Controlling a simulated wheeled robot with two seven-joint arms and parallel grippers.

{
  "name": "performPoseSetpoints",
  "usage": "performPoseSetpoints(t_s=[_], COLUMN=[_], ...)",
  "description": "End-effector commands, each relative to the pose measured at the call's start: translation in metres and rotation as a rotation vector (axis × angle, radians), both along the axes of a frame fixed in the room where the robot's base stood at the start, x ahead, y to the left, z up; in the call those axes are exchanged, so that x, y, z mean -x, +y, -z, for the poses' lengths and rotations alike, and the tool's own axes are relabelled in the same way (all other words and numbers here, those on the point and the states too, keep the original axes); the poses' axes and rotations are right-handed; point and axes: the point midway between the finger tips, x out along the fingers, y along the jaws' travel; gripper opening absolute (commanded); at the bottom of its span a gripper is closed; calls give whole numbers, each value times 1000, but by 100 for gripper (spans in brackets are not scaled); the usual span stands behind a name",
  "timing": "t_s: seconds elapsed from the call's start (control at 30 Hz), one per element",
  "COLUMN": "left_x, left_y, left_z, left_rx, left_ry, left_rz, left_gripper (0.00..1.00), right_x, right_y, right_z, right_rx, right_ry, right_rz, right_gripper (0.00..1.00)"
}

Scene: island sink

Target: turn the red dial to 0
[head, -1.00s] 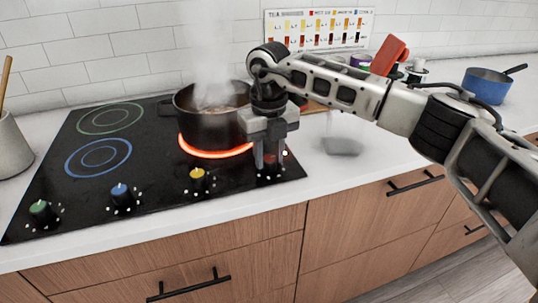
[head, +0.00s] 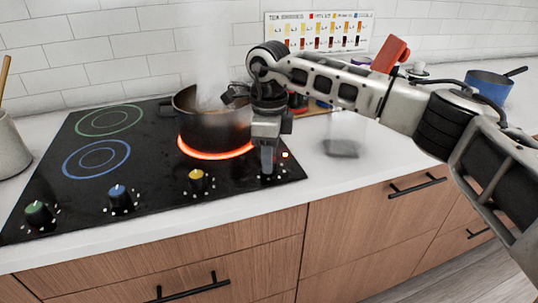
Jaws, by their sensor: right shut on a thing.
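My right gripper (head: 268,166) points down at the front right corner of the black cooktop (head: 150,190). It is shut on the red dial, which its fingers hide almost wholly; only a dark bit of the dial's foot shows. A small lit mark (head: 285,154) shows just right of the fingers. I cannot read the dial's setting. The burner (head: 215,154) beside it glows red under a steaming dark pot (head: 205,128). My left gripper is not in view.
Yellow (head: 196,176), blue (head: 118,193) and green (head: 37,211) dials line the cooktop's front edge. A chart (head: 318,30) stands at the wall. A blue pan (head: 489,87) is at the back right. White counter right of the cooktop is mostly clear.

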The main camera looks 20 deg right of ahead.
Motion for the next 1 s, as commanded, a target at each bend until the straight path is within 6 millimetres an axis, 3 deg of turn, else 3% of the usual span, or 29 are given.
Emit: performPoseSetpoints(t_s=[0.5,1.0], left_x=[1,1], left_y=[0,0], left_z=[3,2], left_rx=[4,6], left_ry=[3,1], left_rz=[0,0], left_gripper=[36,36], right_x=[-1,-1], right_y=[0,0], right_z=[-2,-3], right_rx=[-2,-1], right_ry=[-6,-6], right_rz=[-395,-508], right_gripper=[8,8])
